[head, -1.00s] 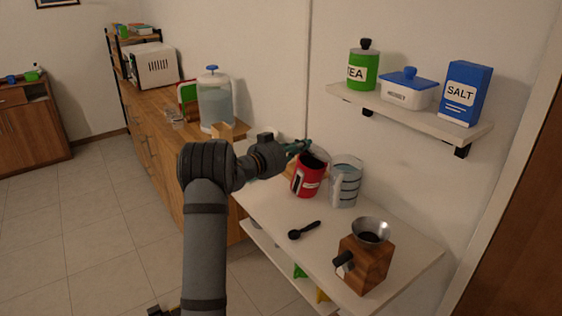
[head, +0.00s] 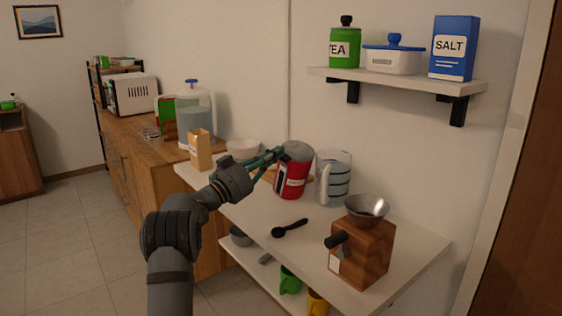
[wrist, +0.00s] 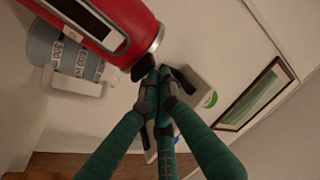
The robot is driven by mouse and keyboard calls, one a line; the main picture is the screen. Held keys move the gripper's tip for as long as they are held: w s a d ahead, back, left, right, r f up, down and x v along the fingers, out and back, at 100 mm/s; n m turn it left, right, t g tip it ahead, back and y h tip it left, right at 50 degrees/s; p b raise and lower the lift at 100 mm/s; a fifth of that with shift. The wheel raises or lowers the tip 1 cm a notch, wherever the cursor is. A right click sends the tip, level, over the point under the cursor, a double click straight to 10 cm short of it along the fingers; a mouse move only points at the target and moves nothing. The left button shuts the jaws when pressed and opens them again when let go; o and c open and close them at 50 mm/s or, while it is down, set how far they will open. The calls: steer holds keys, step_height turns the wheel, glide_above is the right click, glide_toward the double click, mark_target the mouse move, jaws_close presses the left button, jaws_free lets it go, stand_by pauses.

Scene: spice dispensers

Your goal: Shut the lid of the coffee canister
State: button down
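The red coffee canister (head: 292,181) stands upright on the white table against the wall. Its grey lid (head: 297,151) appears to lie over the mouth; I cannot tell whether it is fully down. In the wrist view the canister (wrist: 112,18) shows at upper left with a metal rim and a small dark part at the rim. My gripper (head: 281,152) is at the left side of the canister's top, close to the lid. In the wrist view its teal fingertips (wrist: 158,77) are together, beside the dark part, with nothing visibly held. Whether they touch it is unclear.
A clear measuring jug (head: 333,178) stands close to the canister's right. A black scoop (head: 289,229) and a wooden grinder (head: 362,252) are in front. A wall shelf (head: 400,80) hangs above.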

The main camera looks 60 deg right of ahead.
steer(key=shift+w+f, duration=0.1)
stand_by(0.5)
step_height(320, 180, up, 4)
steer(key=s+p, duration=0.1)
steer(key=p, duration=0.1)
steer(key=b+v, duration=0.2)
steer(key=v, duration=0.8)
steer(key=shift+a+f+b, duration=0.2)
steer(key=shift+f+b, duration=0.2)
steer(key=shift+f, duration=0.05)
steer(key=shift+d, duration=0.1)
steer(key=s+d, duration=0.2)
steer(key=d, duration=0.7)
steer(key=shift+s+f+p, duration=0.1)
steer(key=shift+p, duration=0.25)
